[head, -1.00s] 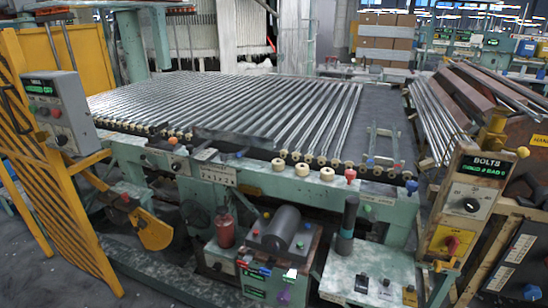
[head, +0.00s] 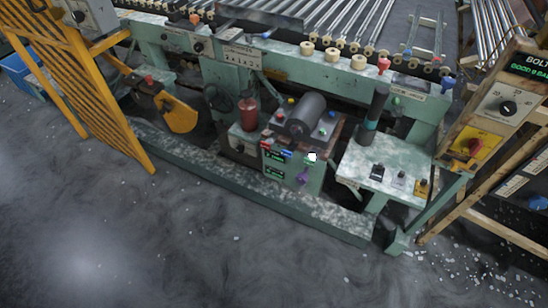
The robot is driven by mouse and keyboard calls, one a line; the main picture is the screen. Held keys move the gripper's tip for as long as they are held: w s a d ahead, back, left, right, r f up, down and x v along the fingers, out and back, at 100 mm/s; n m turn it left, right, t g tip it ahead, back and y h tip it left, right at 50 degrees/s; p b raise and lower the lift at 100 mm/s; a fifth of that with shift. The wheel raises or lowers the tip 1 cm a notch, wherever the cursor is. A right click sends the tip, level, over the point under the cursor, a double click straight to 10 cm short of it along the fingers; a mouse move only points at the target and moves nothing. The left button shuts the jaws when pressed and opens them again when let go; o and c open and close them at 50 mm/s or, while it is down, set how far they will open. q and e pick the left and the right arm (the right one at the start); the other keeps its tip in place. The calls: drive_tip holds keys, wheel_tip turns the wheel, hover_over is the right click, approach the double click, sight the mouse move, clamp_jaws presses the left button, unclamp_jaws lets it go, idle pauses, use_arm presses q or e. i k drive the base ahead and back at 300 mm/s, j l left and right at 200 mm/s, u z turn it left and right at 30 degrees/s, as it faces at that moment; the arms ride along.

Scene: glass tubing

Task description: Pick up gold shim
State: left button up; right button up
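I cannot make out a gold shim for certain in the head view. A small yellow-orange piece (head: 422,188) sits at the right end of the pale green shelf (head: 365,172), beside a black piece (head: 377,171) and a grey one (head: 399,179). They are too small to tell what they are. Neither of my grippers shows in the head view.
A green machine frame with a roller bed (head: 340,20) stands ahead. A dark cylinder (head: 305,117) and red bottle (head: 249,110) sit low on it. A yellow slatted gate (head: 90,95) stands left, a control post (head: 500,110) right. The grey floor (head: 200,240) in front is mostly open.

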sight(421, 187)
drive_tip(key=z, duration=1.15)
